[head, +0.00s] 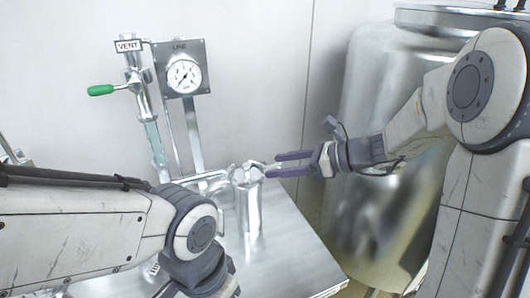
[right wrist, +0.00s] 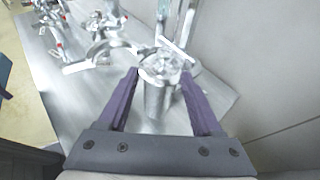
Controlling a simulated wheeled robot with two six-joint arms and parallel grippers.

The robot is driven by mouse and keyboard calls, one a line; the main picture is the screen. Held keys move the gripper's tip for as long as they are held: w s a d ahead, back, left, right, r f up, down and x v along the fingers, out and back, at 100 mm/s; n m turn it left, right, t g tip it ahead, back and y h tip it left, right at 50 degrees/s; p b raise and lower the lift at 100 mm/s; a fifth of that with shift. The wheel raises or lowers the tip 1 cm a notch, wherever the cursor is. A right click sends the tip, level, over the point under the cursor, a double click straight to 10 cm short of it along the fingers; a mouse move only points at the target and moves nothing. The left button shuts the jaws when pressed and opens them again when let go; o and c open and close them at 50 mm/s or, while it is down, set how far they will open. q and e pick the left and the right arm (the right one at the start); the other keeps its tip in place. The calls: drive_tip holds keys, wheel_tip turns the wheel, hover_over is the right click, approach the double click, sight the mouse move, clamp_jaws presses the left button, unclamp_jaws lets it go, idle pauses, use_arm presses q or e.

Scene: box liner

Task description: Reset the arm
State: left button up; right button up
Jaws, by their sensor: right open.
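My right gripper (head: 275,164) is open, with purple fingers pointing left in the head view. Its fingertips are close to the top of an upright silver metal cylinder (head: 249,205). In the right wrist view, the cylinder (right wrist: 158,98) appears between the two spread fingers (right wrist: 160,74), with a gap on each side. I cannot tell whether the tips reach past its near side. My left arm (head: 90,228) crosses the lower left of the head view; its gripper is not visible.
The cylinder stands on a metal table (head: 290,235). Behind are a pressure gauge (head: 184,77), a VENT label (head: 128,45) and a green-handled valve (head: 101,90). A large steel tank (head: 375,120) stands at right. More metal fittings (right wrist: 95,50) show in the right wrist view.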

drive_tip(key=s+a+f+n+g+h, duration=0.2)
drive_tip(key=s+a+n+g, duration=0.2)
drive_tip(key=s+n, duration=0.4)
drive_tip(key=s+a+f+n+g+h, duration=0.25)
drive_tip(key=s+a+n, duration=0.25)
drive_tip(key=s, duration=0.4)
drive_tip(key=s+d+f+n+h, duration=0.2)
drive_tip(key=s+n, duration=0.3)
drive_tip(key=n, duration=0.3)
drive_tip(key=s+d+f+n+h, duration=0.2)
drive_tip(key=s+d+n+h, duration=0.1)
drive_tip(key=n, duration=0.6)
drive_tip(key=shift+s+d+t+h, duration=0.3)
drive_tip(key=shift+s+h, duration=0.45)
drive_tip(key=shift+s, duration=0.45)
